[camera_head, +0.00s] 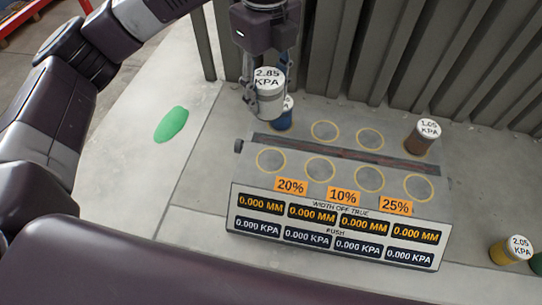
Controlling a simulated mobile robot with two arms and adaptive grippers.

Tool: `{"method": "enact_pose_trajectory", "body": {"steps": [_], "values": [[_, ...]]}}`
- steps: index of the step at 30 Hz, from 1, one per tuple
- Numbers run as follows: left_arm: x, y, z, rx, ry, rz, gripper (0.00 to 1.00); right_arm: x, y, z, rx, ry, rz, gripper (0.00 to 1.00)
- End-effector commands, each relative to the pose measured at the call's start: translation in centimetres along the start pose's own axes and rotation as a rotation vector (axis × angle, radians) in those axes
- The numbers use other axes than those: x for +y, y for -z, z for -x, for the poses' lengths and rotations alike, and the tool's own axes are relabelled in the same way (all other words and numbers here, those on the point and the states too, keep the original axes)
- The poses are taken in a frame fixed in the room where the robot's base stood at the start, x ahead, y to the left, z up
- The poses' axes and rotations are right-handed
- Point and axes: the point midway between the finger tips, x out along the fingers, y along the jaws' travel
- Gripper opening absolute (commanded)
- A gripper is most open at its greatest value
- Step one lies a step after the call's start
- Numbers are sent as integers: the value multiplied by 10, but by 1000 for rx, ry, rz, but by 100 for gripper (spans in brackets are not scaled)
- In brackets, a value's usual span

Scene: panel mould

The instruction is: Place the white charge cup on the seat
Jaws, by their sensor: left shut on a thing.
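My left gripper (262,108) is shut on a white cup (269,82) whose top reads 2.85 KPA. It holds the cup upright near the left back corner of the grey mould block (345,153). The block has several yellow ring seats, such as the front left seat (270,161), the front second seat (319,169) and the back seat (324,131); these are empty. A blue cup (282,117) stands at the back left, partly hidden by the held cup. My right gripper is not in view.
A brown cup (421,140) marked 1.05 KPA stands at the block's back right. A yellow cup (509,251) marked 2.05 KPA is at far right, beside a cut-off green thing (537,265). A display panel (338,228) fronts the block; a grey ribbed wall (400,60) stands behind. A green patch (171,124) lies left.

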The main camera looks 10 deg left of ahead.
Motion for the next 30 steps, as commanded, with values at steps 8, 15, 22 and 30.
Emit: {"method": "enact_pose_trajectory", "body": {"steps": [8, 15, 22, 30], "values": [[-7, 3, 2, 1, -5, -160, 7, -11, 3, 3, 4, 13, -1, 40], [-5, 3, -52, 3, -7, -161, 7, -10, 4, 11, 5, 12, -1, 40], [-5, 3, -110, 1, -7, -159, 7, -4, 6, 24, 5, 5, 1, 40], [-6, 2, -146, -1, -2, -159, 7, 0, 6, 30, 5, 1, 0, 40]]}}
